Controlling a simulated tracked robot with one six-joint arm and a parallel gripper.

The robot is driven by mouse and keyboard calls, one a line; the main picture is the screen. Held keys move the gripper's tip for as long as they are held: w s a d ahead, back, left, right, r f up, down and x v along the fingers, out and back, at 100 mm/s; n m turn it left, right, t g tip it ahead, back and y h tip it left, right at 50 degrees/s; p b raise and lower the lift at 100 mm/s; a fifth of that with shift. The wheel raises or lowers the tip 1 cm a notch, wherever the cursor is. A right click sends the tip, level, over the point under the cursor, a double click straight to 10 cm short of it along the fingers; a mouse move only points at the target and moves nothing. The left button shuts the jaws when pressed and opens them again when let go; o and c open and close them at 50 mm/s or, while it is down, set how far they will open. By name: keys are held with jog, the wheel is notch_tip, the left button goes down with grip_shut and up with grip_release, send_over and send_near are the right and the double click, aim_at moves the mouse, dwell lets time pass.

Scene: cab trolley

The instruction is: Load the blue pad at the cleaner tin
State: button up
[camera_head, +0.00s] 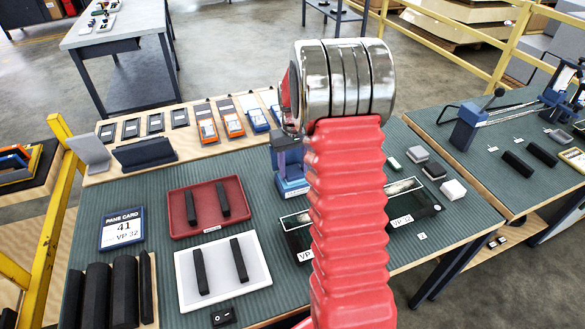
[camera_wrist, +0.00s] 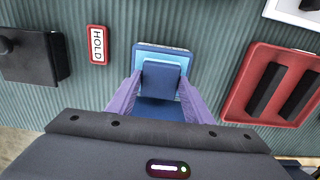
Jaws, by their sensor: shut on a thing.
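My gripper (camera_wrist: 160,104) is seen in the wrist view, its two purplish fingers shut on the sides of a blue pad (camera_wrist: 161,76). A flat light-blue piece with a pale rim (camera_wrist: 162,53) shows just beyond the pad; I cannot tell whether the pad touches it. In the head view, blue parts (camera_head: 288,152) show left of my red arm, above a light-blue piece with a pale label (camera_head: 292,188). My arm hides much of this spot. I cannot clearly identify the cleaner tin in either view.
A red tray (camera_head: 178,225) and a white tray (camera_head: 187,296), each with two black bars, lie left of my arm. A HOLD sign (camera_wrist: 97,45) and a black box (camera_wrist: 30,62) lie left of the pad in the wrist view. Yellow rails (camera_head: 450,50) stand behind.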

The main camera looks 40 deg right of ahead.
aim_at(293, 171)
dwell(0.4)
jog(key=shift+r, duration=3.5)
jog(key=shift+f, duration=0.15)
jog(key=w+a+f+n, duration=0.1)
jog(key=w+a+f, duration=0.1)
jog(key=a, duration=1.1)
jog(key=w+a+f+n, duration=0.1)
jog(key=a+f+n, duration=0.1)
jog(key=a, duration=1.1)
jog(key=shift+w, duration=0.35)
